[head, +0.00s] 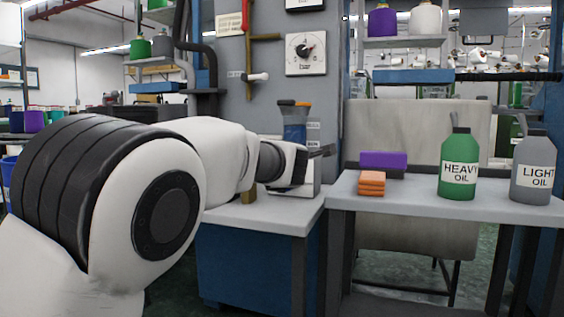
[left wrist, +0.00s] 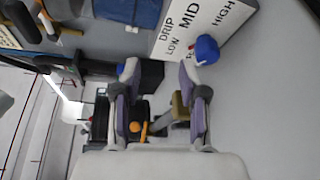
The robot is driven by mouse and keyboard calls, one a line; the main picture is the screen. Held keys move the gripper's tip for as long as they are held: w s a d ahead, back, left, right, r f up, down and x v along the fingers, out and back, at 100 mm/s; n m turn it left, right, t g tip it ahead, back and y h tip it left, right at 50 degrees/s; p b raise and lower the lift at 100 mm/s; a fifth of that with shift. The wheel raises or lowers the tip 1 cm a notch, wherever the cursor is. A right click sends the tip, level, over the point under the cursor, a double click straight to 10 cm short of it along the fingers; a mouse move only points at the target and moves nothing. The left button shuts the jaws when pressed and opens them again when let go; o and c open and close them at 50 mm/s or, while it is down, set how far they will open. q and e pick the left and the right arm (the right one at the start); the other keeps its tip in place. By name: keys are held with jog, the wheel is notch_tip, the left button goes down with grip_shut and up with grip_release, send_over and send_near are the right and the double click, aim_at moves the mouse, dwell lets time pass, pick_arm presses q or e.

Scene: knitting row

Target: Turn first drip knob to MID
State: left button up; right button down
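In the left wrist view a blue knob (left wrist: 206,50) sits at the lower edge of a tilted white plate (left wrist: 192,24) lettered DRIP, LOW, MID and HIGH. I cannot tell which mark the knob points to. My left gripper (left wrist: 159,74) is open, its two fingers apart with nothing gripped between them. The knob lies just beyond the right fingertip, apart from the gap between the fingers. In the head view my left arm reaches the oiler (head: 294,130) on the left bench and hides the knob. My right gripper is not in view.
A right bench (head: 420,195) holds a green HEAVY OIL bottle (head: 458,165), a grey LIGHT OIL bottle (head: 534,172), an orange stack (head: 371,184) and a purple block (head: 383,160). A pressure gauge (head: 305,52) hangs on the grey column above the oiler.

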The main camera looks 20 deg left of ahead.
pick_arm(q)
jog(key=shift+v, duration=1.05)
jog(key=shift+a, duration=0.1)
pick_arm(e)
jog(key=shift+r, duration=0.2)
